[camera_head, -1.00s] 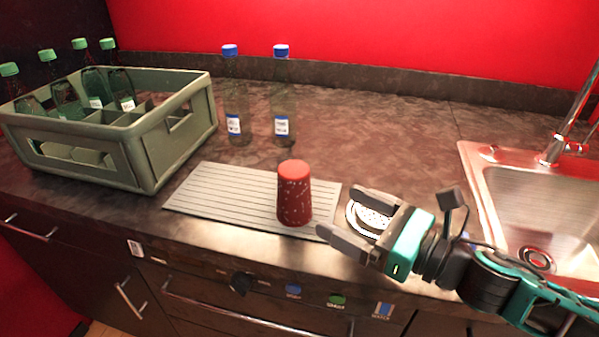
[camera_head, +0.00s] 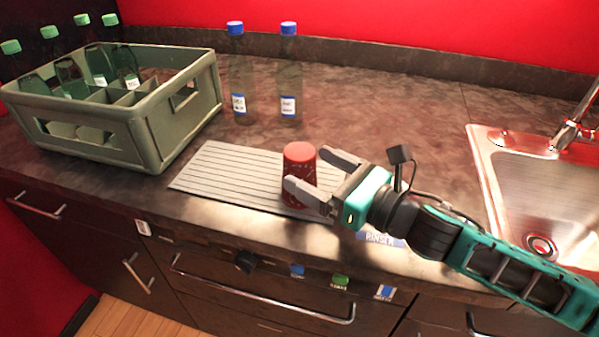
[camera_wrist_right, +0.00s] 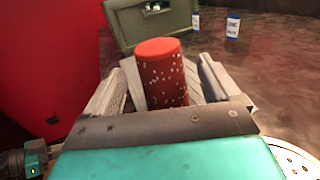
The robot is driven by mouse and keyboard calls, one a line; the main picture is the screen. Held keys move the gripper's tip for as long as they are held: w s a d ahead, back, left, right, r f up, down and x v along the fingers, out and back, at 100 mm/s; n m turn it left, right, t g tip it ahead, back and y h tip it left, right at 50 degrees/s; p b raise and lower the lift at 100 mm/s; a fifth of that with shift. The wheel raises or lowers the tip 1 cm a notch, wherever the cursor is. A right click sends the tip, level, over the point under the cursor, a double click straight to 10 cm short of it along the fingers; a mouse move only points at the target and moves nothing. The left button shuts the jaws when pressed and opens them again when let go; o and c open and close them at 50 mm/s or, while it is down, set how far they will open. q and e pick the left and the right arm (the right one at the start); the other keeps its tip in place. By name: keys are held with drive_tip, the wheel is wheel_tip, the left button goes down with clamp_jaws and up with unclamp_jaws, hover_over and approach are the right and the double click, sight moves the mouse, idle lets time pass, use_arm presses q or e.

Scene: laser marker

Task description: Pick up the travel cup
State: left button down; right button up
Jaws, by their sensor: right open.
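The travel cup (camera_head: 298,168) is red with light specks and stands upright on the ribbed grey drying mat (camera_head: 215,170). My right gripper (camera_head: 312,170) is open, with its fingers reaching toward the cup from the right. In the head view one finger is in front of the cup and covers part of its lower side; the other is behind its right edge. In the right wrist view the cup (camera_wrist_right: 162,75) stands between the two open fingers, and its base is hidden by the gripper body. My left gripper is not in view.
A grey-green crate (camera_head: 150,135) with several green-capped bottles stands at the left. Two blue-capped bottles (camera_head: 238,80) (camera_head: 289,80) stand behind the mat. A steel sink (camera_head: 535,180) is at the right. The counter between the bottles and sink is clear.

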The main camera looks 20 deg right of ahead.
sight(291, 157)
drive_tip(key=shift+p+x, duration=0.45)
drive_tip(key=shift+x, duration=2.4)
drive_tip(key=c, duration=1.1)
drive_tip(key=shift+c, duration=0.7)
drive_tip(key=shift+r, duration=0.15)
